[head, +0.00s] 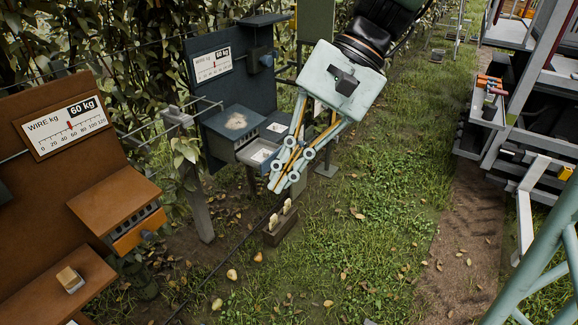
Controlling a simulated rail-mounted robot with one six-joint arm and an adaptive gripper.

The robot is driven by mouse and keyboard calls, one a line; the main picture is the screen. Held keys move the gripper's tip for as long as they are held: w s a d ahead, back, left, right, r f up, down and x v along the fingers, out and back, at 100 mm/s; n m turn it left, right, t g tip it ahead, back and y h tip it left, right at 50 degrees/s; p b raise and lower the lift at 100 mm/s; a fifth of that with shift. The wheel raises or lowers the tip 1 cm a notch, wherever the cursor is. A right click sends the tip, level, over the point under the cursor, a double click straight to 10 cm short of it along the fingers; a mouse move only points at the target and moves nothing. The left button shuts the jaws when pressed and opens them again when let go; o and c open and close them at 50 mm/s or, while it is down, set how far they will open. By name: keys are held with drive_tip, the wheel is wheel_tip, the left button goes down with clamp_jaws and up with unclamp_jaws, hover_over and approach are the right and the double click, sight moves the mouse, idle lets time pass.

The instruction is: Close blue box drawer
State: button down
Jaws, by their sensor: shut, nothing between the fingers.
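The blue box (226,124) is a dark blue-grey cabinet on a back panel with a wire gauge, left of centre. Its drawer (252,157) stands pulled out at the front, and its pale inside shows from above. My gripper (280,186) comes down from the upper right, pointing down and left. Its fingers are shut and empty. They are at the drawer's right front side in the picture and hide part of it. I cannot tell whether they touch the drawer.
A brown box (112,203) with an orange drawer front (140,231) and a gauge panel stands at the left. A small wooden block with pale pegs (280,225) sits on the ground below my gripper. A tool cart (500,105) is at the right. Grass between is open.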

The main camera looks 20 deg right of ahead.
drive_tip(key=w+d+f+m+t+y+b, duration=0.1)
drive_tip(key=w+d+f+m+y, duration=0.15)
drive_tip(key=w+f, duration=0.45)
drive_tip(key=w+d+f+m+t+y, duration=0.2)
drive_tip(key=w+m+y, duration=0.15)
drive_tip(key=w, duration=0.65)
drive_tip(key=w+d+f+m+t+y+b, duration=0.1)
drive_tip(key=w+d+f+m+y, duration=0.25)
drive_tip(key=w, duration=0.55)
drive_tip(key=w+d+f+m+t+h+b, duration=0.1)
drive_tip(key=w+d+f+m+t, duration=0.4)
drive_tip(key=d+f, duration=0.4)
drive_tip(key=w+d+f+m+t+h+b, duration=0.1)
drive_tip(key=w+d+f+m+t, duration=0.4)
drive_tip(key=f, duration=1.1)
drive_tip(key=w+d+h, duration=0.1)
drive_tip(key=w+d, duration=0.1)
drive_tip(key=d, duration=0.2)
drive_tip(key=shift+w+d+m, duration=0.35)
drive_tip(key=shift+d, duration=0.05)
drive_tip(key=b+x, duration=0.1)
drive_tip(key=x, duration=1.3)
